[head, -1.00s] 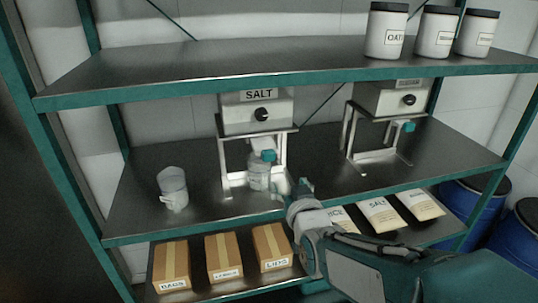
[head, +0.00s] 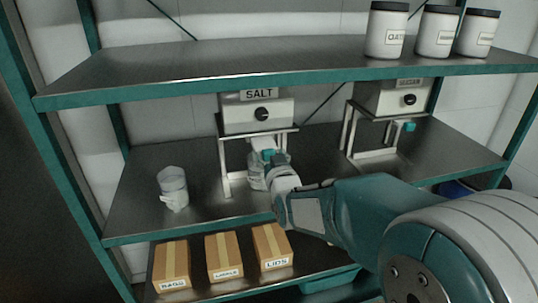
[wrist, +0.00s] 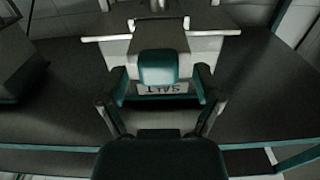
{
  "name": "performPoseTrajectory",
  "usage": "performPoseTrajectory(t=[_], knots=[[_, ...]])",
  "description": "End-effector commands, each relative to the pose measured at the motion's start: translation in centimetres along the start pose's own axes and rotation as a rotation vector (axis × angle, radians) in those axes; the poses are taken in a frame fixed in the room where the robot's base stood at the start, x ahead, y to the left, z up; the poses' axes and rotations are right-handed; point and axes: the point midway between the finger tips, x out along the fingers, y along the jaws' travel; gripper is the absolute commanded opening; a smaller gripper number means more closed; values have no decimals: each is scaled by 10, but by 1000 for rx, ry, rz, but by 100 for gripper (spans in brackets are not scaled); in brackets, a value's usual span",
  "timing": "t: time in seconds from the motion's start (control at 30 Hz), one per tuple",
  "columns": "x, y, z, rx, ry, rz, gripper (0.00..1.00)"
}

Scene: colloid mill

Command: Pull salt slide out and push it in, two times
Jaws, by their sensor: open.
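The salt dispenser (head: 258,114) is a grey box with a black knob and a SALT sign, on a metal stand on the middle shelf. Its slide sticks out below the box and ends in a teal handle (head: 268,154). My gripper (wrist: 160,88) is open, with one finger on each side of the teal handle (wrist: 158,68) in the wrist view. I cannot tell whether the fingers touch it. A clear container (head: 256,179) stands under the slide, partly hidden by my gripper. An upside-down SALT label (wrist: 162,88) shows just below the handle.
A clear cup (head: 172,188) stands to the left on the shelf (head: 130,216). A second dispenser (head: 390,98) with a teal handle stands to the right. Boxes (head: 222,258) lie on the shelf below, and jars (head: 386,32) stand above.

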Motion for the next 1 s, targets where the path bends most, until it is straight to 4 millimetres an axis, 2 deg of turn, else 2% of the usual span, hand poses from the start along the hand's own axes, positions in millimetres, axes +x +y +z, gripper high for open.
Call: performPoseTrajectory(t=[0.3, 0.33, 0.37, 0.4, 0.47, 0.5, 0.53, 0.73, 1.0], knots=[[4, 0, 0, 0, 0, 0, 83], [4, 0, 0, 0, 0, 0, 78], [4, 0, 0, 0, 0, 0, 65], [4, 0, 0, 0, 0, 0, 47], [4, 0, 0, 0, -1, 0, 20], [4, 0, 0, 0, -1, 0, 3], [4, 0, 0, 0, -1, 0, 0], [7, 0, 0, 0, -1, -1, 0], [41, 0, 0, -1, 0, -1, 0]])
